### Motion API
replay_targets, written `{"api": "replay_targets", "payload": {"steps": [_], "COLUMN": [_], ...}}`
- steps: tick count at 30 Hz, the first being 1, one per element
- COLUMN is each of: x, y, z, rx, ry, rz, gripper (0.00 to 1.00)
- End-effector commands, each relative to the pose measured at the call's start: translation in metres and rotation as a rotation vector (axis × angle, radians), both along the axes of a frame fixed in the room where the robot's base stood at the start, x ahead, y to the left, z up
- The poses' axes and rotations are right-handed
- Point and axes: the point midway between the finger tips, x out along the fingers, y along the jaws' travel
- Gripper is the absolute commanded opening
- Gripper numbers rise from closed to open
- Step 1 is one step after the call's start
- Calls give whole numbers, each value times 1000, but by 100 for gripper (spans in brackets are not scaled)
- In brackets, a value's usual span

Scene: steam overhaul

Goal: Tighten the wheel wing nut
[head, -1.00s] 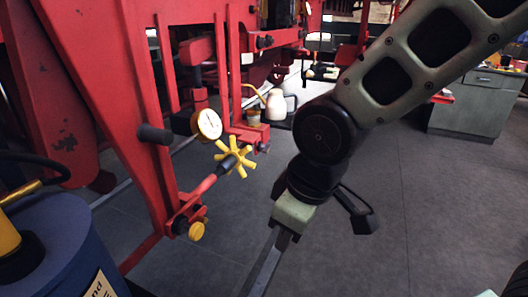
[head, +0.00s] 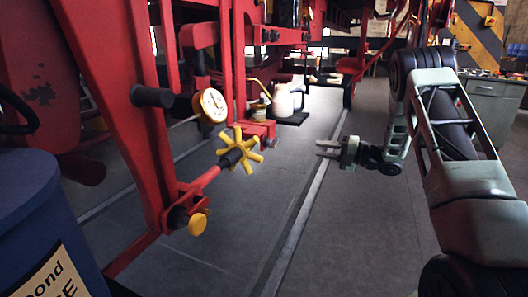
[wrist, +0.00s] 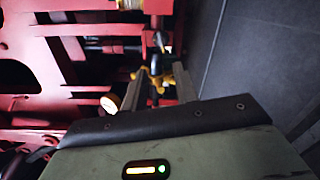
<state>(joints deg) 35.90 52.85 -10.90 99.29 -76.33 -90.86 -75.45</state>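The yellow spoked wheel nut (head: 240,151) sits on a dark hub at the end of a red rod on the red frame. In the wrist view it (wrist: 167,80) shows beyond my fingers, partly hidden by them. My gripper (head: 326,149) is to the right of the wheel nut in the head view, pointing left at it, with clear space between. Its two fingers are apart with nothing between them. They also show in the wrist view (wrist: 158,84), with a gap between them.
A round dial gauge (head: 213,105) is just above the wheel nut, and a yellow round knob (head: 197,224) is below it. The red frame (head: 130,110) fills the left. A blue drum (head: 40,225) stands at front left. The floor in the middle is clear.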

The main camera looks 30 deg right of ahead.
Motion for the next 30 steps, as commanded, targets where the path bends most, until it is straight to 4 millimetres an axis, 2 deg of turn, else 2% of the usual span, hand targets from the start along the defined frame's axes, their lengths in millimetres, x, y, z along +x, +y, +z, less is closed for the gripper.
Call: {"api": "replay_targets", "payload": {"steps": [3, 8, 24, 30], "x": [-13, -5, 81, 107], "y": [-10, -2, 65, 85], "z": [-9, -7, -7, -7], "rx": [-13, -16, -13, -14], "ry": [-34, -43, -40, -40], "rz": [32, 42, 40, 38], "gripper": [29, 29, 29, 29]}}
